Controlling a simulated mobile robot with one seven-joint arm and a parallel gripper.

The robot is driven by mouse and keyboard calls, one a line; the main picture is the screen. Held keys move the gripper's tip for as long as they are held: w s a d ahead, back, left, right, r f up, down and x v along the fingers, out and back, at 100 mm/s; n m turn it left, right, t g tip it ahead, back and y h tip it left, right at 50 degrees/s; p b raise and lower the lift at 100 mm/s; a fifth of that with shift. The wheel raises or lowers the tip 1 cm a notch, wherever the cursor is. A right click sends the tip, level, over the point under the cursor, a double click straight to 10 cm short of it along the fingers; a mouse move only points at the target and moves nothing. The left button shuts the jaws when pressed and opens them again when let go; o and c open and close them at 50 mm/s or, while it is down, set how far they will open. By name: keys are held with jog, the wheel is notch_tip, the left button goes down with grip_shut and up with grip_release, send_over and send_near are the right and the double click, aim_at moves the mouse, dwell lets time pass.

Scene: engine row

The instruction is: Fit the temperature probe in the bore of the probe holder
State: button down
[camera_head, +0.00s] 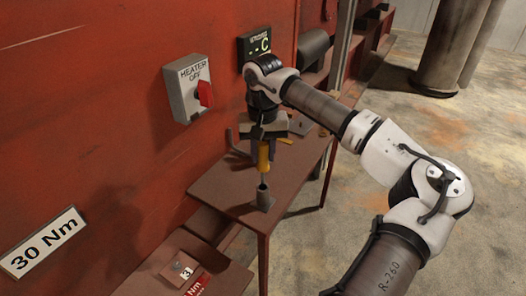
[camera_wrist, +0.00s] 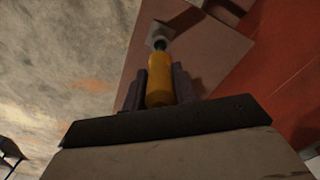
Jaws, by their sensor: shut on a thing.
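The temperature probe (camera_head: 263,157) has a yellow-orange handle and hangs upright from my gripper (camera_head: 265,147). My gripper is shut on the handle.
The brown table (camera_head: 225,185) stands against the red wall. A bent grey piece (camera_head: 235,146) lies behind the gripper on the table. A heater switch box (camera_head: 187,85) and a small display (camera_head: 256,44) are on the wall. A lower shelf (camera_head: 165,262) is front left.

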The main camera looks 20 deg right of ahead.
aim_at(263, 171)
jog(key=shift+f+b, duration=2.65)
jog(key=shift+f, duration=0.9)
jog(key=c, duration=1)
grip_release()
jog(key=shift+c, duration=0.2)
jog(key=shift+r, duration=0.15)
notch_tip(263, 171, up, 14)
jog(key=shift+f+b, duration=0.2)
jog(key=shift+b, duration=0.55)
